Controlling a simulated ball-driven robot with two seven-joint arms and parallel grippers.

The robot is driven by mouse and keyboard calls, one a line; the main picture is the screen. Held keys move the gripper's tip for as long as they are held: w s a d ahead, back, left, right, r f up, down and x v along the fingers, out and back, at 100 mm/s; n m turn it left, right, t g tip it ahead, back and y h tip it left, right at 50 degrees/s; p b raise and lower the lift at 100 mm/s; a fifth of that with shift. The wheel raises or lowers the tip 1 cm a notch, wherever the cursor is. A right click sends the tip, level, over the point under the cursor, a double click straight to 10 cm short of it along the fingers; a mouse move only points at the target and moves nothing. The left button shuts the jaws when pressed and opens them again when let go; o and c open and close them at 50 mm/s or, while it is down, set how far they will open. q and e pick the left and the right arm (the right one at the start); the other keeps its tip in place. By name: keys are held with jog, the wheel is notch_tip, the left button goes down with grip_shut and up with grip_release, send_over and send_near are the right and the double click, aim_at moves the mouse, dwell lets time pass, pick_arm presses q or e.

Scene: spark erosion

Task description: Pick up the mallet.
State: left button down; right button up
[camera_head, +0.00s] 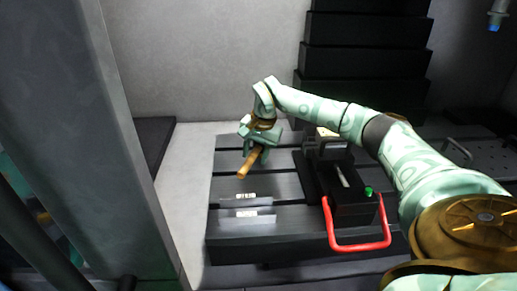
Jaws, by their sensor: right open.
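The mallet's wooden handle (247,166) shows at the middle of the head view, tilted above the dark slotted table (285,186). Its upper end runs behind or between the fingers of my right gripper (258,148), so the mallet's head cannot be made out. My right arm reaches in from the right, and the gripper points down at the handle. The gripper is open, with its fingers close around or beside the handle; contact cannot be told. My left gripper is not in view.
A black vise-like device (352,212) with a red handle (360,247) and a green knob stands right of the mallet. Two small grey labelled blocks (246,216) lie in front. A grey column (90,130) stands at the left. Black stepped covers (365,60) rise behind.

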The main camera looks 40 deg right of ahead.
aim_at(256, 148)
jog(key=shift+r, duration=0.15)
grip_shut()
jog(key=shift+r, duration=0.55)
notch_tip(256, 148, up, 3)
jog(key=shift+f+p, duration=0.1)
jog(key=shift+p, duration=0.8)
jog(key=s+a+r+p, duration=0.4)
jog(key=s+r, duration=0.5)
jog(key=s, duration=0.4)
jog(key=shift+a, duration=0.4)
jog(key=shift+r, duration=0.1)
